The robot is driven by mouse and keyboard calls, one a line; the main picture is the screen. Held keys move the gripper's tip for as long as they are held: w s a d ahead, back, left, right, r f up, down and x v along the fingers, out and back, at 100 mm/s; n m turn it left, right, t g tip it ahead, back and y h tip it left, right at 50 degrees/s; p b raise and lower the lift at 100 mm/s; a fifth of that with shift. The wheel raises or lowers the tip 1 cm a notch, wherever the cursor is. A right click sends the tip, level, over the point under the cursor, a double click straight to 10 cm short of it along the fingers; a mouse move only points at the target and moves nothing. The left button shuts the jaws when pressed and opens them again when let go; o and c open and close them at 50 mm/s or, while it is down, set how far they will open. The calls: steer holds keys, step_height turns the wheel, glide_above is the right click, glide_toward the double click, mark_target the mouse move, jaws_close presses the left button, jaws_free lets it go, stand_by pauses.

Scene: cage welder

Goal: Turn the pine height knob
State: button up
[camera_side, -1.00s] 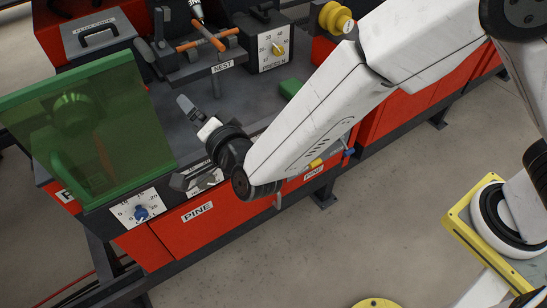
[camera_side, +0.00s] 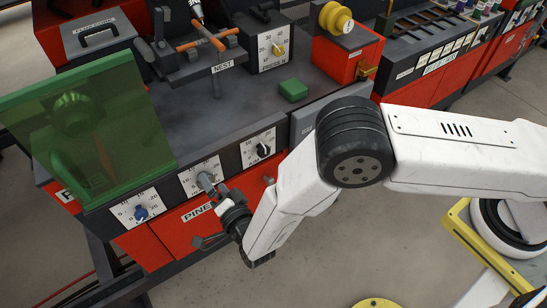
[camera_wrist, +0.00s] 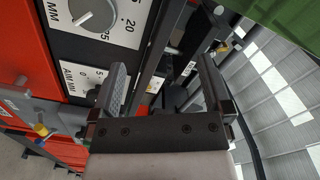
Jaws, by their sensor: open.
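Three white dials sit on the dark front panel in the side view. The left dial has a blue knob (camera_side: 141,213), and the right dial has a black knob (camera_side: 263,149). The middle dial (camera_side: 188,180) is partly covered by my gripper (camera_side: 203,212). A grey knob (camera_wrist: 95,14) on a numbered dial shows at upper left, beyond the left finger. I cannot tell which knob sets height.
A translucent green guard (camera_side: 85,130) stands at the left of the machine. The NEST fixture (camera_side: 205,60) and the PRESS dial (camera_side: 275,48) are behind. A green block (camera_side: 293,90) lies on the grey deck. Open floor lies in front of the machine.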

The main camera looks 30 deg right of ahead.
step_height(320, 180, down, 8)
steer(key=shift+w+r, duration=0.1)
steer(key=shift+w, duration=3.85)
steer(key=shift+c, duration=0.2)
steer(key=c, duration=1.1)
